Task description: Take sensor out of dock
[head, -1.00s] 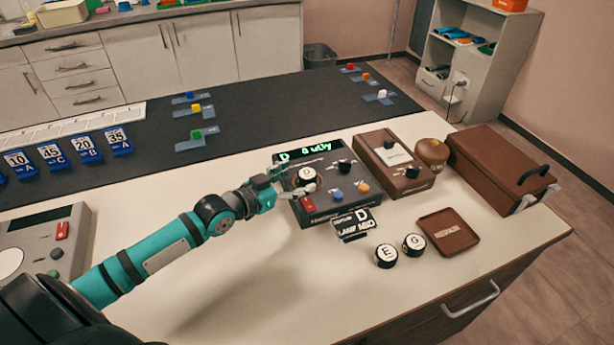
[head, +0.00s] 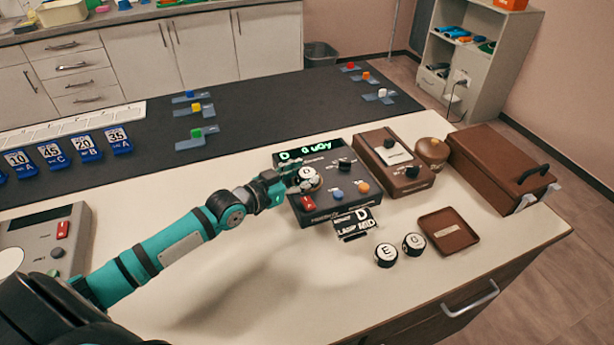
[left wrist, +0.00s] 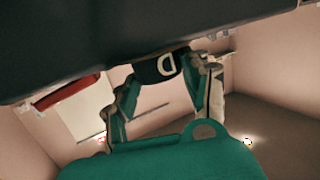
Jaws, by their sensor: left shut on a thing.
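The round sensor (head: 310,176), dark with a white top marked D, is at the left side of the dark dock console (head: 352,196). My left gripper (head: 297,181) reaches it from the left and is shut on it. In the left wrist view, the sensor (left wrist: 165,66) shows its D label between the two fingers (left wrist: 166,84), close to the dark console above it in the picture. Whether it still sits in its seat or is slightly raised, I cannot tell. My right gripper is not in view.
Two round pieces marked E (head: 386,255) and G (head: 414,244) lie in front, beside a brown tray (head: 448,243). A brown device (head: 395,165) and brown case (head: 500,168) are right.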

